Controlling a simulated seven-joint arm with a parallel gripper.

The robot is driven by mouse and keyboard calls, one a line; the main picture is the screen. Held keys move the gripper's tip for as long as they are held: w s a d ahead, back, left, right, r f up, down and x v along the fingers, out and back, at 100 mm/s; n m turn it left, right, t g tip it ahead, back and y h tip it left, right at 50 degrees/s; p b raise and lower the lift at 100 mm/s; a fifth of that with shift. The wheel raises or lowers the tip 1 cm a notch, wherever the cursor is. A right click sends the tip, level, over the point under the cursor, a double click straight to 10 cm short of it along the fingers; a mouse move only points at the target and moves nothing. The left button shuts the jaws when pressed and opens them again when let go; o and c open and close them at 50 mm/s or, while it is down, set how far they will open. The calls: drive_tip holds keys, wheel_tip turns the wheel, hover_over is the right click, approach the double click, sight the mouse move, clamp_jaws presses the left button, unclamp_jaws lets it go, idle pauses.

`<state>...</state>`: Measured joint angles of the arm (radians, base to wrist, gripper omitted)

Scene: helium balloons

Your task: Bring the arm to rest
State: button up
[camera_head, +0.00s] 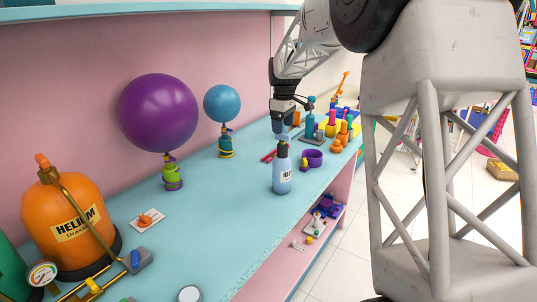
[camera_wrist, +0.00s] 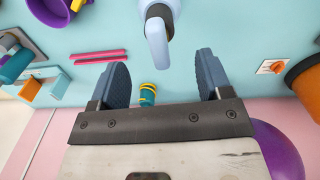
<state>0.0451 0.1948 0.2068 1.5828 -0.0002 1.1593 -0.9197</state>
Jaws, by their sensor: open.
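My gripper (camera_head: 283,130) hangs over the light blue counter (camera_head: 222,215) in the head view, above and close to the pale blue pump bottle (camera_head: 282,178). In the wrist view my gripper (camera_wrist: 161,60) has its two blue-grey fingers spread wide, with nothing held between them. The bottle's spout (camera_wrist: 157,38) shows just beyond the fingertips. I cannot tell from the head view how far the fingers are from the bottle's top. A teal weight with yellow bands (camera_wrist: 147,95) shows between the fingers, lower down on the counter.
A purple balloon (camera_head: 158,112) on a green weight and a blue balloon (camera_head: 222,103) on a teal weight float left of my gripper. An orange helium tank (camera_head: 70,215) stands front left. A purple bowl (camera_head: 312,157) and several coloured bottles (camera_head: 331,122) stand to the right.

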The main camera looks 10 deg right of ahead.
drive_tip(key=s+a+r+m+t, duration=0.1)
drive_tip(key=s+r+m, duration=0.2)
drive_tip(key=s, duration=1.1)
drive_tip(key=s+a+r+m, duration=0.1)
drive_tip(key=s+r+m, duration=0.1)
drive_tip(key=s, duration=1.2)
drive_tip(key=s+f+m, duration=0.2)
drive_tip(key=s+f, duration=0.1)
drive_tip(key=s, duration=1)
drive_tip(key=s+a+f+m+t, duration=0.1)
drive_tip(key=s+f+m, duration=0.2)
drive_tip(key=s, duration=0.9)
drive_tip(key=shift+s+a+f+t, duration=0.2)
drive_tip(key=shift+s+f+t, duration=0.15)
drive_tip(key=shift+f, duration=0.4)
drive_tip(key=shift+c, duration=0.5)
